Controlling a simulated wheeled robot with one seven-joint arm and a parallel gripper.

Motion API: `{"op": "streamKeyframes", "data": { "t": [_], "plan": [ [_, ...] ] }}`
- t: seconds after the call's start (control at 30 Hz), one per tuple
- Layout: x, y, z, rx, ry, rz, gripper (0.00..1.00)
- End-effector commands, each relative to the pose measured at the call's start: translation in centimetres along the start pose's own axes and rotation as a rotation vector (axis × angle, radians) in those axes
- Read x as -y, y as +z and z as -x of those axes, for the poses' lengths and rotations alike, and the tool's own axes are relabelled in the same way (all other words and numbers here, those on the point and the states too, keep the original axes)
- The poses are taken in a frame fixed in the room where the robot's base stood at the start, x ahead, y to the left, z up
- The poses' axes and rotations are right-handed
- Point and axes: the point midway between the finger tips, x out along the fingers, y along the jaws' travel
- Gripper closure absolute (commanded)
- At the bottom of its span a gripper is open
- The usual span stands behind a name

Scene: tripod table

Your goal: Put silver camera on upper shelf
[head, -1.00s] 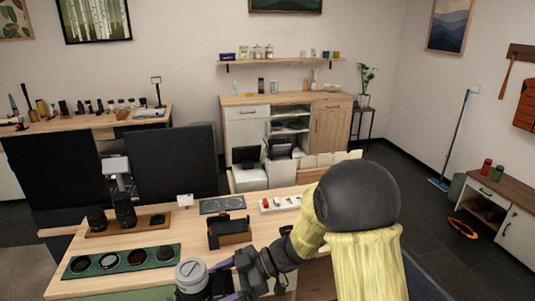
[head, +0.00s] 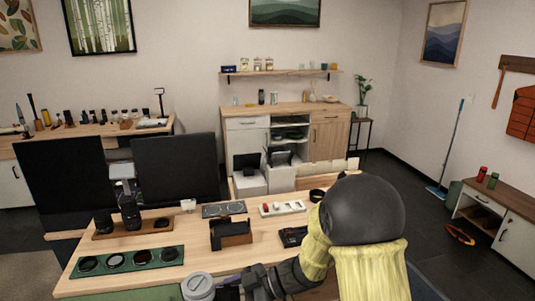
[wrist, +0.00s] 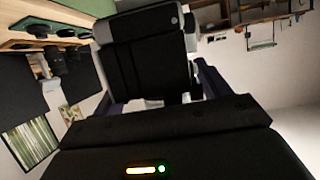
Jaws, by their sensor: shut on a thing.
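The silver camera (head: 198,287) shows at the bottom edge of the head view, mostly cut off, with a round silver part facing up. My gripper (head: 228,291) is shut on it, beside the front edge of the desk.
The cabinet (head: 285,109) stands beyond the desk. Dark floor (head: 400,185) lies open at right.

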Motion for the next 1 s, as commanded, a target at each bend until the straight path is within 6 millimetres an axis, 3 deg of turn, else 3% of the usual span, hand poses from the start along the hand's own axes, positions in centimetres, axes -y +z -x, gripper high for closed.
{"op": "streamKeyframes", "data": {
  "t": [0.37, 1.0],
  "plan": [
    [-1.0, 4.0, 2.1, -0.003, 0.212, -0.091, 0.7],
    [-3.9, 15.8, 7.9, -0.002, 0.812, -0.341, 0.7]
  ]
}}
